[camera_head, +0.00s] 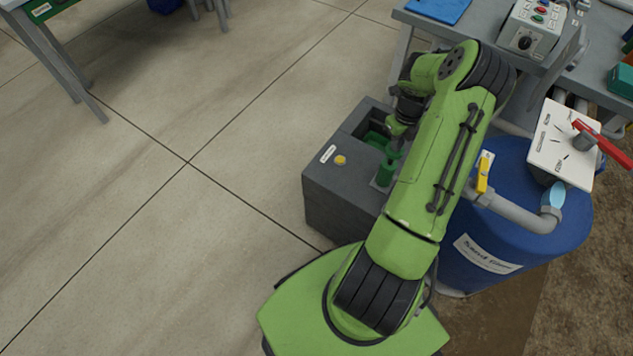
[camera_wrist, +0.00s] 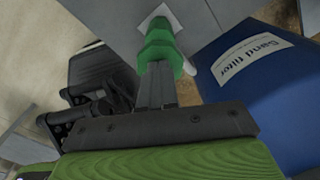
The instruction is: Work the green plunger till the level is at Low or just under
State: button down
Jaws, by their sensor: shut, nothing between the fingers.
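A green plunger (camera_wrist: 160,47) stands just beyond my fingertips in the wrist view, with a stepped round body. My gripper (camera_wrist: 158,82) is shut and empty, its fingertips lined up with the plunger's near end. They touch it or are very close; I cannot tell which. In the head view, green parts (camera_head: 387,166) show at the grey box (camera_head: 335,203), partly hidden by my arm, and my fingertips cannot be made out. No level or Low mark is readable in either view.
The grey box has a yellow button (camera_head: 340,160). A blue Sand filter drum (camera_head: 560,235) stands close on the right, with a grey pipe and a yellow valve handle (camera_head: 483,175). A white panel with a red lever (camera_head: 602,145) is above it.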

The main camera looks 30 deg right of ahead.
jog(key=shift+f+b, duration=0.4)
jog(key=shift+f, duration=1.65)
notch_tip(320, 180, up, 8)
jog(key=p, duration=0.5)
jog(key=shift+f+p, duration=0.25)
jog(key=shift+p, duration=0.05)
jog(key=shift+f, duration=0.1)
jog(key=shift+f, duration=0.1)
